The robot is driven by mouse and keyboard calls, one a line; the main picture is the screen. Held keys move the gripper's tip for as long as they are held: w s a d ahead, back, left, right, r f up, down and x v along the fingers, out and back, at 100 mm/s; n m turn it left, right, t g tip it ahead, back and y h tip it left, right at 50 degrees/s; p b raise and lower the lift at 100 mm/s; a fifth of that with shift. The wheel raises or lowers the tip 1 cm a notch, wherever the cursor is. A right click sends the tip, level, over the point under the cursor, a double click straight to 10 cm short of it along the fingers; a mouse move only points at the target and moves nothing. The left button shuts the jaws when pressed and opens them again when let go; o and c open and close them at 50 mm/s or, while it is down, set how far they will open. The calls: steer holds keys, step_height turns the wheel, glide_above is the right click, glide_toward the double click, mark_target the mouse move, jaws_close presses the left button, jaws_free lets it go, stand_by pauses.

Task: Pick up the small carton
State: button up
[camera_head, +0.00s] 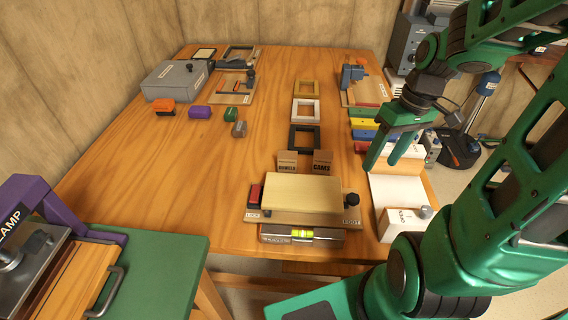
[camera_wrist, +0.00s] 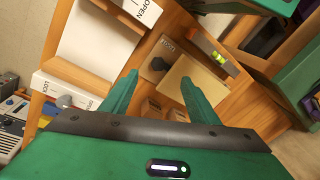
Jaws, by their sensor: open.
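Two small brown cardboard cartons stand side by side on the wooden table in the head view, behind the tan board. The left one (camera_head: 287,163) is marked DOWELS and the right one (camera_head: 322,164) CAMS. My gripper (camera_head: 382,160) is open and empty, above the table to the right of both cartons. In the wrist view my gripper's green fingers (camera_wrist: 158,78) are spread apart. The two cartons show low between them, one (camera_wrist: 150,108) left of the other (camera_wrist: 178,113), partly cut off by my gripper's body.
A tan board on a LOCK-marked base (camera_head: 310,192) lies in front of the cartons, with a spirit level (camera_head: 303,235) at its front. A black frame (camera_head: 305,138) lies behind them. White boxes (camera_head: 398,190) stand to the right. The table's left middle is clear.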

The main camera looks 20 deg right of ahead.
steer(key=w+a+f+n+t+y, duration=0.1)
steer(key=w+a+f+n+y, duration=0.1)
steer(key=w+a+f+n, duration=0.3)
steer(key=w+a+f+n+y, duration=0.1)
steer(key=w+n+y, duration=0.15)
steer(key=w, duration=0.45)
steer(key=n+t+y, duration=0.4)
steer(key=n+y, duration=0.1)
steer(key=y, duration=0.2)
glide_above(296, 154)
steer(key=s+d, duration=0.2)
steer(key=d, duration=0.2)
steer(key=shift+h, duration=0.25)
step_height(296, 154, down, 8)
steer(key=shift+w, duration=0.15)
steer(key=shift+a+f, duration=0.2)
steer(key=shift+f, duration=0.1)
steer(key=shift+x, duration=3.55)
steer(key=shift+r, duration=0.1)
steer(key=c, duration=1.2)
